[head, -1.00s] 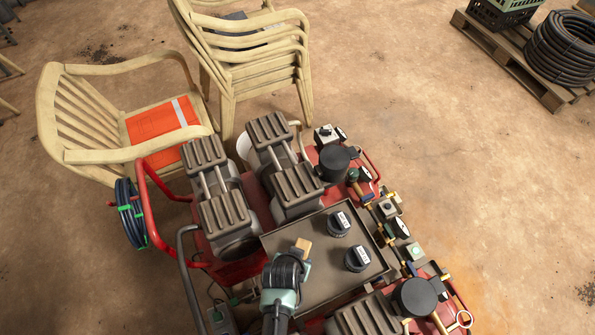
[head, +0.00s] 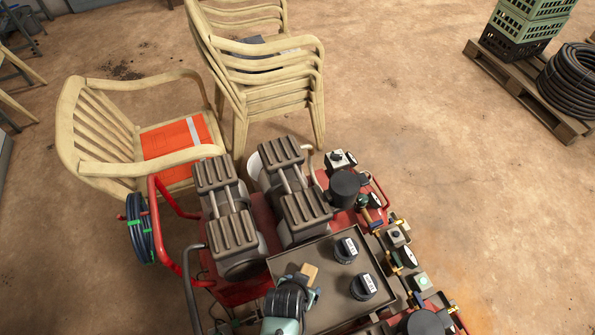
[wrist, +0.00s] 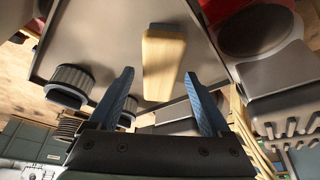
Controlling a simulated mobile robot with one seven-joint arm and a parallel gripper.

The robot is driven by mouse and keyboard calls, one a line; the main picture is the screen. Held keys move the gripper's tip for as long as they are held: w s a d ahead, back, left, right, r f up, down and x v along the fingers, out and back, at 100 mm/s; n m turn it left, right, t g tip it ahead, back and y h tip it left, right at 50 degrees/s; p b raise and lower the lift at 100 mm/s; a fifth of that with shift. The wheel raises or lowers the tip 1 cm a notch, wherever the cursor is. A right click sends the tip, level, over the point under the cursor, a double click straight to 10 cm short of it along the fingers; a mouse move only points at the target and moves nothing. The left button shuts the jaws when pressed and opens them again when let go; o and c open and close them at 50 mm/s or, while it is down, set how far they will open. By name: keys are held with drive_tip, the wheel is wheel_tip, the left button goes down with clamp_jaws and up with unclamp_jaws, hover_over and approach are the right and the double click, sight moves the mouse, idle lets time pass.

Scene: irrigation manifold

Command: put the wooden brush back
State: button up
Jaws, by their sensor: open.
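The wooden brush (head: 310,273) shows as a small pale wooden block over the flat dark metal tray (head: 322,312) on the machine. My gripper (wrist: 159,78) is open, with one blue finger on each side of the brush and a visible gap to both. In the head view my gripper (head: 299,284) is at the brush's near side, partly hiding the tray. I cannot tell the height between brush and tray.
Two black labelled knobs (head: 346,249) stand on the tray to the right. Ribbed grey cylinder heads (head: 305,208) rise behind it, and valves and gauges (head: 397,234) line the right side. A chair with an orange cloth (head: 175,140) and stacked chairs (head: 265,80) stand behind.

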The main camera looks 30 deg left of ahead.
drive_tip(key=a+p+v, duration=0.1)
drive_tip(key=v, duration=0.9)
drive_tip(key=w+r+t+y, duration=0.1)
drive_tip(key=w+r+t, duration=0.2)
drive_tip(key=w+r, duration=0.6)
drive_tip(key=w+d+r+t, duration=0.1)
drive_tip(key=w+r+t, duration=0.35)
drive_tip(key=r, duration=0.85)
drive_tip(key=w+r+t+y, duration=0.1)
drive_tip(key=w+r+t, duration=0.2)
drive_tip(key=w+r, duration=0.7)
drive_tip(key=s+d+r+m+t, duration=0.1)
drive_tip(key=d+r+t, duration=0.2)
drive_tip(key=r, duration=1)
drive_tip(key=s+d+r+t, duration=0.2)
drive_tip(key=d+r+t, duration=0.15)
drive_tip(key=r, duration=0.95)
drive_tip(key=s+d+r+t+h, duration=0.1)
drive_tip(key=s+d+r+t, duration=0.1)
drive_tip(key=s+r, duration=0.3)
drive_tip(key=s+d+r+t+h, duration=0.1)
drive_tip(key=s+r, duration=0.4)
drive_tip(key=r, duration=0.6)
drive_tip(key=d+t, duration=0.1)
drive_tip(key=t, duration=0.1)
drive_tip(key=shift+s+r+t+h, duration=0.25)
drive_tip(key=shift+r+t+h, duration=0.05)
drive_tip(key=shift+r+t, duration=0.1)
